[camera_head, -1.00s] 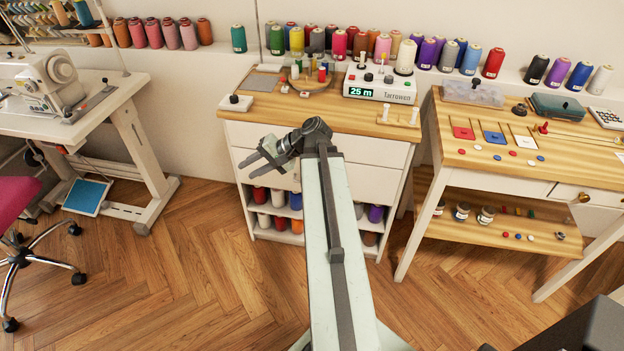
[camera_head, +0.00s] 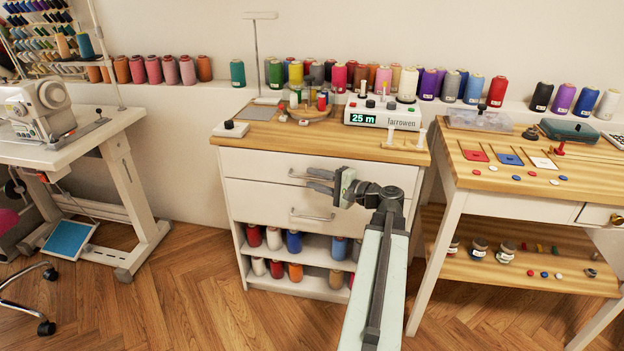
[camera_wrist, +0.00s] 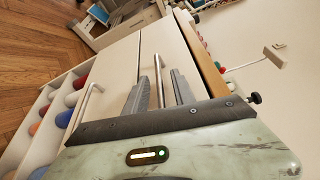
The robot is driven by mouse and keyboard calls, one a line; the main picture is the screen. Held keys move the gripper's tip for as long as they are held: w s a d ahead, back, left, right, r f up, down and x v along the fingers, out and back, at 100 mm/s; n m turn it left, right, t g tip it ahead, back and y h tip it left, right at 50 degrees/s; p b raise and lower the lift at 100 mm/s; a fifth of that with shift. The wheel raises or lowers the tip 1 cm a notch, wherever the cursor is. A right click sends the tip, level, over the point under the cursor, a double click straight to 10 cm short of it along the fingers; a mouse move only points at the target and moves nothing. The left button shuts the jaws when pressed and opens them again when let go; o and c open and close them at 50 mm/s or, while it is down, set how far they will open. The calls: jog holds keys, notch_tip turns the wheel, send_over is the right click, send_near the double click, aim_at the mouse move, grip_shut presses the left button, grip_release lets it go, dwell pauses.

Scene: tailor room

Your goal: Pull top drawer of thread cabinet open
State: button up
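The white thread cabinet (camera_head: 262,168) stands ahead with a wooden top. Its top drawer (camera_head: 250,164) looks shut, flush with the front. The top drawer's bar handle (camera_head: 297,173) is partly covered by my gripper (camera_head: 320,181) in the head view. In the wrist view, my gripper (camera_wrist: 158,95) is open, with one dark finger on each side of the top handle (camera_wrist: 158,68). Whether the fingers touch the handle, I cannot tell. The second drawer (camera_head: 255,198) also looks shut; its handle (camera_wrist: 86,102) lies left of the fingers in the wrist view.
Open shelves with thread spools (camera_head: 293,241) sit below the drawers. A counter box (camera_head: 383,114) and small items stand on top. A wooden table (camera_head: 520,176) is close on the right. A sewing table (camera_head: 105,130) is at left, with clear floor (camera_head: 190,275) between.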

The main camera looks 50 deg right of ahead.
jog(key=shift+w+a+f, duration=0.1)
jog(key=shift+w+a, duration=0.05)
jog(key=shift+w, duration=0.7)
grip_shut()
dwell(0.8)
